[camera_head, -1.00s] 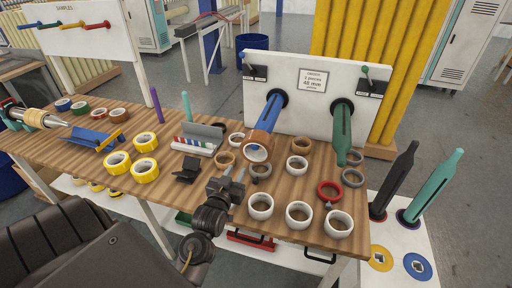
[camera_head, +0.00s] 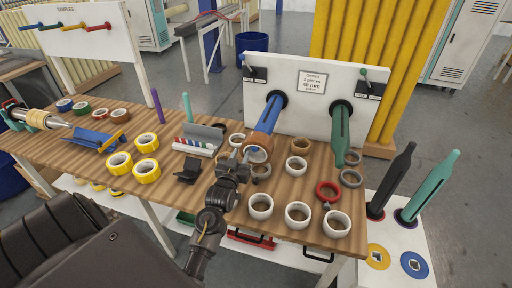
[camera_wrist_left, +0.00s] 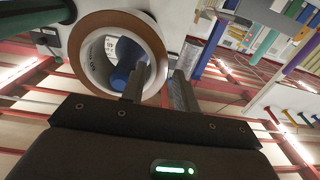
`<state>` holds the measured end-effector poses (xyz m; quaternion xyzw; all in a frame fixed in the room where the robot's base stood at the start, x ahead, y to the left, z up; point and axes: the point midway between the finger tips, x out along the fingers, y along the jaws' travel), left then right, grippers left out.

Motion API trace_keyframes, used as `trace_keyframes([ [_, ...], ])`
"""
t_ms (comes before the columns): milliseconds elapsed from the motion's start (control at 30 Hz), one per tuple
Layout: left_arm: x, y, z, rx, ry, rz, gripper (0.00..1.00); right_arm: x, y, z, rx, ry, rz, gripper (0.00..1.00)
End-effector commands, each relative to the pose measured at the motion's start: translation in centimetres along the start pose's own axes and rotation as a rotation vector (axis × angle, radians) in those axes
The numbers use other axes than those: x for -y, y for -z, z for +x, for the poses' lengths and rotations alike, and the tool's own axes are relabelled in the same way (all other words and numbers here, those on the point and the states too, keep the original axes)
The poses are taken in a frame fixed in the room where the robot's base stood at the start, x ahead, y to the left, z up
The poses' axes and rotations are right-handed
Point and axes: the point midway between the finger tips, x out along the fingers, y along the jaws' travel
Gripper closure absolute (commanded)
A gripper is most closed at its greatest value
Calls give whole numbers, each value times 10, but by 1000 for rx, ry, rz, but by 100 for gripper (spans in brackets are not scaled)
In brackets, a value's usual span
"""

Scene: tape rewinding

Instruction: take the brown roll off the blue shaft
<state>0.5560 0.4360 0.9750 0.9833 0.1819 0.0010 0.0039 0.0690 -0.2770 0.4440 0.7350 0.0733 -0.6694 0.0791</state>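The brown roll (camera_head: 261,139) sits around the blue shaft (camera_head: 268,113), near its free end. Its pale core ring faces the camera. In the left wrist view the brown roll (camera_wrist_left: 140,28) fills the upper left, with the blue shaft (camera_wrist_left: 127,55) seen through its core. My left gripper (camera_head: 239,157) is at the roll's near left side. Its two fingers (camera_wrist_left: 158,82) are apart in the left wrist view; one overlaps the roll's opening and the other is just outside its right rim. Contact cannot be told. My right gripper is out of view.
A green shaft (camera_head: 341,130) stands out from the same white panel (camera_head: 312,110), to the right. White rolls (camera_head: 297,214) and a red ring (camera_head: 328,190) lie on the wooden table (camera_head: 232,222). A small black stand (camera_head: 189,170) is left of my gripper.

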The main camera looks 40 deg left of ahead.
Motion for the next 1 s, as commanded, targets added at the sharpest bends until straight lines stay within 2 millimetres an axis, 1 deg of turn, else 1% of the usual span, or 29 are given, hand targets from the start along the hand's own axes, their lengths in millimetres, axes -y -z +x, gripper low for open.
trace_keyframes([
  [33, -1, 7, 9, -1, 0, 0, 70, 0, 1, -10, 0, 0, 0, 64],
  [200, -1, 4, 30, -1, 0, 1, 70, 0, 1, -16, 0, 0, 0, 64],
  [300, -1, 3, 36, -1, 0, 1, 70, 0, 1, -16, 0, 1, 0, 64],
  [500, -1, 2, 36, -1, -1, 1, 70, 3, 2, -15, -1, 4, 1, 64],
  [533, -1, 2, 36, -1, -1, 1, 71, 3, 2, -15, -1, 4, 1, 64],
  [700, -1, 2, 36, -1, 0, 0, 93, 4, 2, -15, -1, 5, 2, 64],
  [767, -1, 2, 36, -1, 0, 0, 100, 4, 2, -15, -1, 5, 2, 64],
  [1000, -1, 3, 36, -3, 0, 0, 100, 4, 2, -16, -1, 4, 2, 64],
])
